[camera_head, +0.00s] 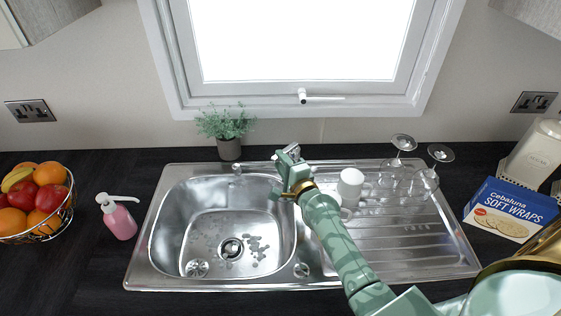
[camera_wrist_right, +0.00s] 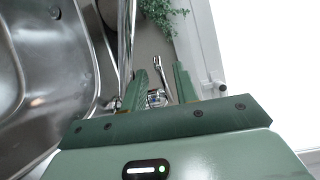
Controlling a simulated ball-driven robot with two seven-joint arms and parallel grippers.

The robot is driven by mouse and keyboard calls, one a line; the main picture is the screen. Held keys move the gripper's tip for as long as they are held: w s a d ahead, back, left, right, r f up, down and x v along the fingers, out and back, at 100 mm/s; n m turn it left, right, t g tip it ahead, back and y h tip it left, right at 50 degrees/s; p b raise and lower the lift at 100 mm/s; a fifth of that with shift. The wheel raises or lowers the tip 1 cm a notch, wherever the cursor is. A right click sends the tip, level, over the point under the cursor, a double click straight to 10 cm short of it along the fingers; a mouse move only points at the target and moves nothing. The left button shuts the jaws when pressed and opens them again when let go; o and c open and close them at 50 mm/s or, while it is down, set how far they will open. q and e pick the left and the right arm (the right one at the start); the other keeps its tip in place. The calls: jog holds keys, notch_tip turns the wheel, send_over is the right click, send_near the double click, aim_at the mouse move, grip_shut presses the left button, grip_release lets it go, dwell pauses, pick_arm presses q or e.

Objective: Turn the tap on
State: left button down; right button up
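The chrome tap (camera_head: 292,147) stands behind the sink and is mostly hidden by my right gripper in the head view. In the right wrist view its long spout (camera_wrist_right: 126,40) runs along the left, and its thin lever (camera_wrist_right: 157,66) and base show between my fingers. My right gripper (camera_head: 284,175) is at the tap. In the right wrist view its two fingers are apart, one on each side of the lever, with gaps visible; I cannot tell whether either touches it. No water stream shows. My left gripper is not in view.
The steel sink (camera_head: 160,215) has a drainer with a white mug (camera_head: 350,186) and two upturned glasses (camera_head: 423,182). A potted plant (camera_head: 229,147) stands behind. Left are a pink soap bottle (camera_head: 120,222) and a fruit bowl (camera_head: 66,216); right is a wraps box (camera_head: 511,209).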

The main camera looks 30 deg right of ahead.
jog(key=shift+w, duration=0.45)
jog(key=shift+c, duration=1)
grip_shut()
jog(key=r+m+p, duration=0.1)
jog(key=p, duration=0.2)
jog(key=d+r+m+g+p, duration=0.1)
jog(key=p, duration=0.2)
jog(key=shift+w+r+m+y+p, duration=0.15)
jog(key=shift+r+m+y+p, duration=0.15)
jog(key=shift+m+p, duration=0.1)
